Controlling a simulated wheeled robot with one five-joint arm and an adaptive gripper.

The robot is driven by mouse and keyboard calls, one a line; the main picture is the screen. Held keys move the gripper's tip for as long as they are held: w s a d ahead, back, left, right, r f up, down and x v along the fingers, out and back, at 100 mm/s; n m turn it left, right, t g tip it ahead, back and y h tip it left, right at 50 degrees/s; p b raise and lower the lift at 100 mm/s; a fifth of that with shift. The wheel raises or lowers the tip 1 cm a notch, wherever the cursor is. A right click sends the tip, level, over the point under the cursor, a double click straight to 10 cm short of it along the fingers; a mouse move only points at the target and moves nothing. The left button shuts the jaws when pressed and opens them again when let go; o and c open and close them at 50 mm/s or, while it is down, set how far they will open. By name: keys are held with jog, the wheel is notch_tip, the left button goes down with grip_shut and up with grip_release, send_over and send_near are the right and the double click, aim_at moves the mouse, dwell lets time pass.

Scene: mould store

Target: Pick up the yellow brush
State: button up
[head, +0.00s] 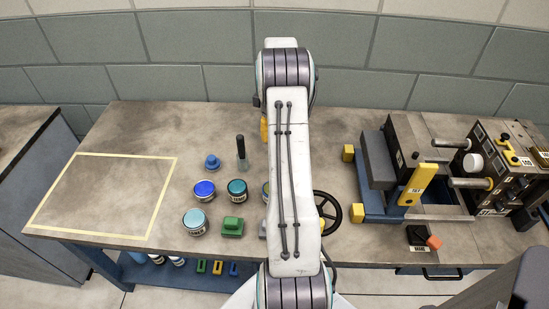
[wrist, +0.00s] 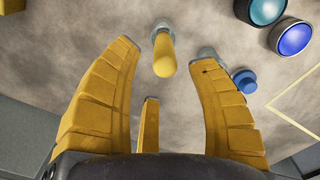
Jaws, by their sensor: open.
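The yellow brush (wrist: 164,55) shows in the wrist view, with a rounded yellow handle pointing up towards the camera and a grey lower part at the bench. It appears to stand upright. The handle lies near the line between the fingertips, and nothing is held. In the head view my arm hides the brush. Only a small yellow part, apparently of my gripper (head: 264,128), shows beside the arm.
A dark upright peg (head: 241,153) and a blue knob (head: 212,162) stand left of my arm, near blue (head: 204,189) and teal (head: 237,190) cans. A green block (head: 232,227) is in front. A machine (head: 415,160) fills the right. The taped rectangle (head: 105,195) is empty.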

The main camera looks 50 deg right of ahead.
jog(key=shift+a+f+p, duration=0.15)
jog(key=shift+f+p, duration=0.05)
jog(key=shift+f, duration=1.3)
jog(key=shift+a+f+p, duration=0.15)
jog(key=shift+f+p, duration=0.05)
jog(key=shift+f, duration=1.3)
jog(key=shift+c, duration=0.4)
grip_shut()
